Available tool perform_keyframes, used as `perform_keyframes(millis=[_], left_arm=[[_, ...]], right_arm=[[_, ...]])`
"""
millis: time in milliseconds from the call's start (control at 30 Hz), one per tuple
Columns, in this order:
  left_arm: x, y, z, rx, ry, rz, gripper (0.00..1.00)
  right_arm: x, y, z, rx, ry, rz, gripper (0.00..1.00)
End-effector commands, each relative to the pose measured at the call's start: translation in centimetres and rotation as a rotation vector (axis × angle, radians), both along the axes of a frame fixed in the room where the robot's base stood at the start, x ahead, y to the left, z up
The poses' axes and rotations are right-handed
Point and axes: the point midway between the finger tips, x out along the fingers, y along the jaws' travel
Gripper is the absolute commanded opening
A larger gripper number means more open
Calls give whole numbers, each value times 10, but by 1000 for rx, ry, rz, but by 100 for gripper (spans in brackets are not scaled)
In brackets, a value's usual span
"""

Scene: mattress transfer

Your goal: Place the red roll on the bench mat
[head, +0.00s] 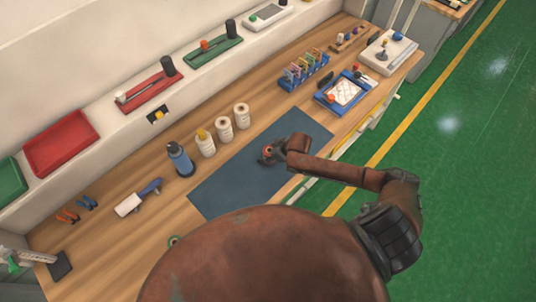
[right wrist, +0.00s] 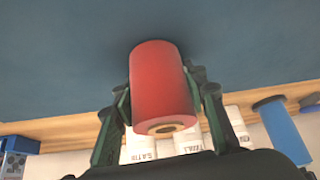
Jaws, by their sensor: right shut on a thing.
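The red roll (right wrist: 163,80) sits between the two fingers of my right gripper (right wrist: 161,84) in the right wrist view, its pale cored end facing the camera. In the head view my right gripper (head: 271,152) is over the right part of the dark blue bench mat (head: 235,182), with a bit of red showing at its tip. The gripper is shut on the roll. The mat also fills the background of the right wrist view (right wrist: 60,60). I cannot tell whether the roll touches the mat. My left gripper is not in view.
A blue-handled tool (head: 138,198) lies to the left. A blue rack (head: 304,72) and a blue-framed tray (head: 345,92) are at right. The mat's left part is clear.

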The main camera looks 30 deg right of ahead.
Motion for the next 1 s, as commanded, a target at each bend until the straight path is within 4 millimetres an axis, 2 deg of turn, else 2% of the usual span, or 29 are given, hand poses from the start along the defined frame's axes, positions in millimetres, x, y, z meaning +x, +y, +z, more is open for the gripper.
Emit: perform_keyframes(millis=[67, 100, 333, 600, 733, 867, 1000], left_arm=[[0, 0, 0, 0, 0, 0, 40], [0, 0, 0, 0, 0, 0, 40], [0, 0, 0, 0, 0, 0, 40], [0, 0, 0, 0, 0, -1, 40], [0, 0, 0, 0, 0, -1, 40], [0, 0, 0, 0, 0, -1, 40], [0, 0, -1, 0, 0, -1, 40]], right_arm=[[0, 0, -2, 1, -1, 0, 3], [0, 0, -3, 0, 0, 0, 40], [0, 0, -2, 0, 0, 0, 56], [0, 0, -2, 0, 0, 0, 57], [-2, -2, 5, 1, -1, 0, 57], [-12, -8, 21, -1, 0, -1, 57], [-26, -16, 47, -2, -1, 0, 57]])
